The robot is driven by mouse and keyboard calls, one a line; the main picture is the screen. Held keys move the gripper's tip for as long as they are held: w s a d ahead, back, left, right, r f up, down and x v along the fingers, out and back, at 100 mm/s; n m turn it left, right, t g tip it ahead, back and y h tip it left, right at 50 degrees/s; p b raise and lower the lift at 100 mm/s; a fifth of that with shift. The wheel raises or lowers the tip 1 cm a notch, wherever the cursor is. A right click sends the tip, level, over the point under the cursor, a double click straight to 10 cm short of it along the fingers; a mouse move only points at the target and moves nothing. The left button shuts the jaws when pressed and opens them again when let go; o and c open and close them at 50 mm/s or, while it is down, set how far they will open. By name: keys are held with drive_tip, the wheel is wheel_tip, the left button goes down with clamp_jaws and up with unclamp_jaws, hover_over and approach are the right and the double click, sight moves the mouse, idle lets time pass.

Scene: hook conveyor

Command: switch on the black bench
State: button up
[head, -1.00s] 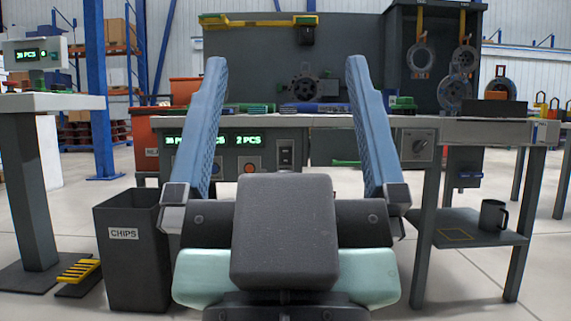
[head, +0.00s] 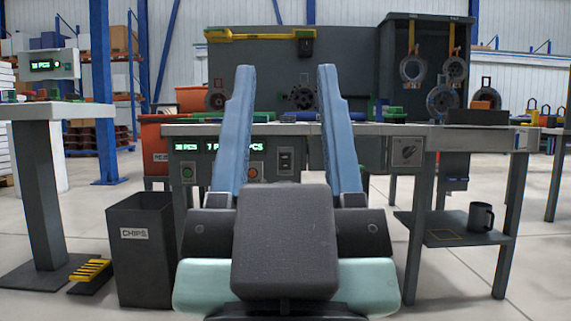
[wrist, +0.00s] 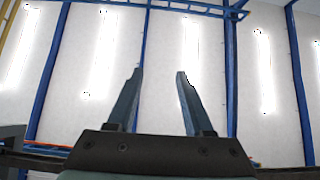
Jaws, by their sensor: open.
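The black bench (head: 480,138) stands ahead in the head view, with a grey top and a dark front panel. A rotary knob (head: 406,151) is on a grey box to the right. My gripper (head: 286,70) points up in front of the bench, open and empty, its fingers apart. The left finger covers part of the panel and displays.
A dark CHIPS bin (head: 143,270) stands at left, beside a yellow-striped pedal (head: 90,270). Another table (head: 60,112) with a display stands further left. A mug (head: 481,216) sits on a low shelf (head: 430,228) at right. The floor between the bin and shelf is partly hidden by my arm.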

wheel_tip(320, 180, up, 8)
drive_tip(key=p, duration=0.7)
drive_tip(key=shift+r, duration=0.15)
drive_tip(key=c, duration=0.7)
wheel_tip(320, 180, up, 23)
drive_tip(key=p, duration=2.3)
clamp_jaws()
drive_tip(key=shift+f, duration=0.2)
